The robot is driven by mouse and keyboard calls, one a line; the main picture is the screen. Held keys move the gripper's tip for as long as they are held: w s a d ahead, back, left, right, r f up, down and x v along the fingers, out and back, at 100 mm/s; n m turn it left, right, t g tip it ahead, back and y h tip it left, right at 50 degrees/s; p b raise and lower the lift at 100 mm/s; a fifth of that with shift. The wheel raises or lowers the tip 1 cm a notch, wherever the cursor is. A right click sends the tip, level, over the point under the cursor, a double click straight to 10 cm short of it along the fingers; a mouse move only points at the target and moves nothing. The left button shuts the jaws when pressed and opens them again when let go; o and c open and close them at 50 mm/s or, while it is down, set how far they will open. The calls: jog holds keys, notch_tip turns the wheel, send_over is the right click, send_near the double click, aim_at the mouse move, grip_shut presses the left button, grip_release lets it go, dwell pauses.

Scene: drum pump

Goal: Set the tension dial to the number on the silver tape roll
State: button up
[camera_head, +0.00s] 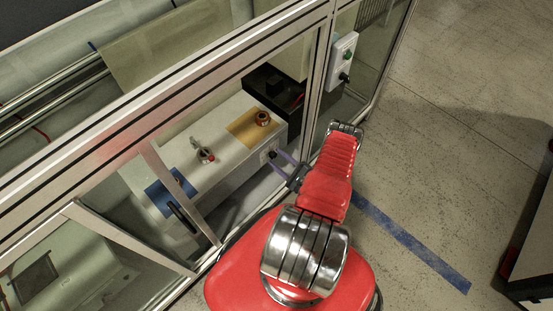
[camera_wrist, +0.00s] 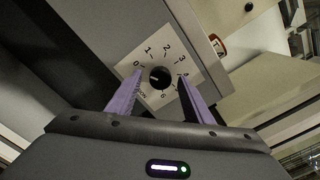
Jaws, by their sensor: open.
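The tension dial is a round black knob (camera_wrist: 160,77) on a square white plate (camera_wrist: 150,56) with printed numbers around it. A small pale mark shows on the knob's left side, pointing roughly left, just below the 0. In the head view the dial plate (camera_head: 264,157) is on the front face of the pale machine housing.
A metal-framed enclosure (camera_head: 321,90) surrounds the opening my arm reaches through. A black tray (camera_head: 270,84) is behind. A button box (camera_head: 343,62) hangs on the frame.

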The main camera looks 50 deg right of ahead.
jog(key=shift+w, duration=0.5)
jog(key=shift+c, duration=0.6)
jog(key=c, duration=1)
